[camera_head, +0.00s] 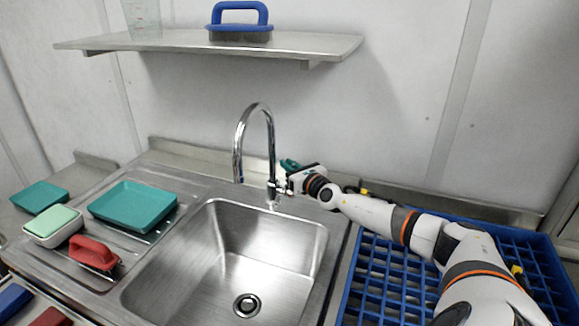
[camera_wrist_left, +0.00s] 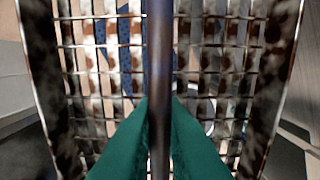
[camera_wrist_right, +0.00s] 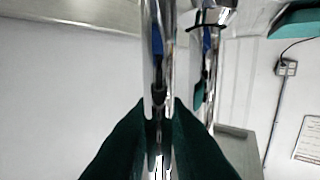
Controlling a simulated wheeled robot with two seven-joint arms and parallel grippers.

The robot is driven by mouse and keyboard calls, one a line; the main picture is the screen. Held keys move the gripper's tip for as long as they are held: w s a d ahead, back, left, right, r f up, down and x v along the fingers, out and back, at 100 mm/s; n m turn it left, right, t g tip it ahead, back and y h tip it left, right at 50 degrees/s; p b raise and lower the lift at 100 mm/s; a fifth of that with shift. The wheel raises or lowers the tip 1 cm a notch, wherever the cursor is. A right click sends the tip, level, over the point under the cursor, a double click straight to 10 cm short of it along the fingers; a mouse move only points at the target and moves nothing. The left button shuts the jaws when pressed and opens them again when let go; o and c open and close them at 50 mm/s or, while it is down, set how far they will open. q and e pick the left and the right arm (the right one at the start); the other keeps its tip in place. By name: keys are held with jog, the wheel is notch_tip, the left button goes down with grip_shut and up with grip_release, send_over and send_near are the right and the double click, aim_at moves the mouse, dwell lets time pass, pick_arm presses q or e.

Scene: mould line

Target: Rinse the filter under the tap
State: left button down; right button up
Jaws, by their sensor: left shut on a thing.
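The chrome tap (camera_head: 256,130) stands behind the steel sink (camera_head: 225,260), its spout arched over the basin. No water shows. My right gripper (camera_head: 281,186) is at the tap's base. In the right wrist view its green fingertips (camera_wrist_right: 158,115) lie close to either side of a chrome part (camera_wrist_right: 157,60); whether they grip it is unclear. My left gripper is outside the head view. In the left wrist view its green fingers (camera_wrist_left: 159,112) are shut on the middle bar of the filter (camera_wrist_left: 105,55), a wire grid in a metal frame with brown stains.
A drainboard left of the sink holds a teal tray (camera_head: 133,205), a red-handled tool (camera_head: 93,254) and a white block with a green top (camera_head: 54,228). A blue rack (camera_head: 385,280) is right of the sink. A wall shelf (camera_head: 190,41) holds a blue-handled brush (camera_head: 239,22).

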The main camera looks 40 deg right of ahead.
grip_shut()
pick_arm(q)
jog(key=shift+f+b, duration=0.75)
jog(key=shift+b, duration=0.05)
pick_arm(e)
jog(key=shift+s+a+f+n, duration=0.15)
jog(key=shift+a+f+n, duration=0.1)
jog(key=shift+n, duration=0.05)
pick_arm(q)
jog(key=shift+f+b, duration=0.3)
jog(key=shift+f, duration=0.05)
pick_arm(e)
jog(key=shift+a, duration=0.2)
jog(key=shift+s+a+r+n+t, duration=0.1)
jog(key=shift+r+n+t, duration=0.1)
jog(key=shift+n+t, duration=0.1)
jog(key=shift+r, duration=0.1)
jog(key=shift+o, duration=1.1)
grip_release()
